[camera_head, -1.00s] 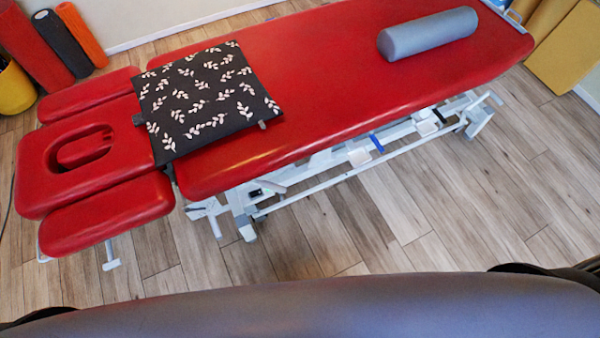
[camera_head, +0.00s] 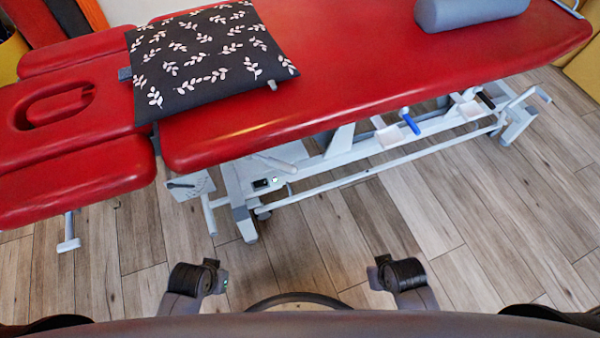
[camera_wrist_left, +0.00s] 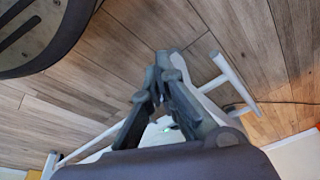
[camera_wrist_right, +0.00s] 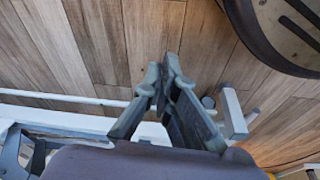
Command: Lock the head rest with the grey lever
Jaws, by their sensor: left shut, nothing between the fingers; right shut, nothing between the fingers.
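The red head rest (camera_head: 60,110) with its face hole is at the left end of the table in the head view. A small grey lever (camera_head: 180,184) seems to sit on a marked plate below the table's head end. A light grey bar (camera_head: 284,165) also shows under the table edge. I cannot tell for certain which is the lever meant. My left gripper (camera_wrist_left: 164,62) is shut and empty in the left wrist view, apart from the table. My right gripper (camera_wrist_right: 163,66) is shut and empty in the right wrist view. Both my forearms show low in the head view.
A dark leaf-patterned cushion (camera_head: 205,57) and a grey roll (camera_head: 470,10) lie on the red table (camera_head: 370,70). A blue lever (camera_head: 410,123) and a black lever (camera_head: 485,100) sit on the white frame (camera_head: 340,180). The wooden floor in front is clear.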

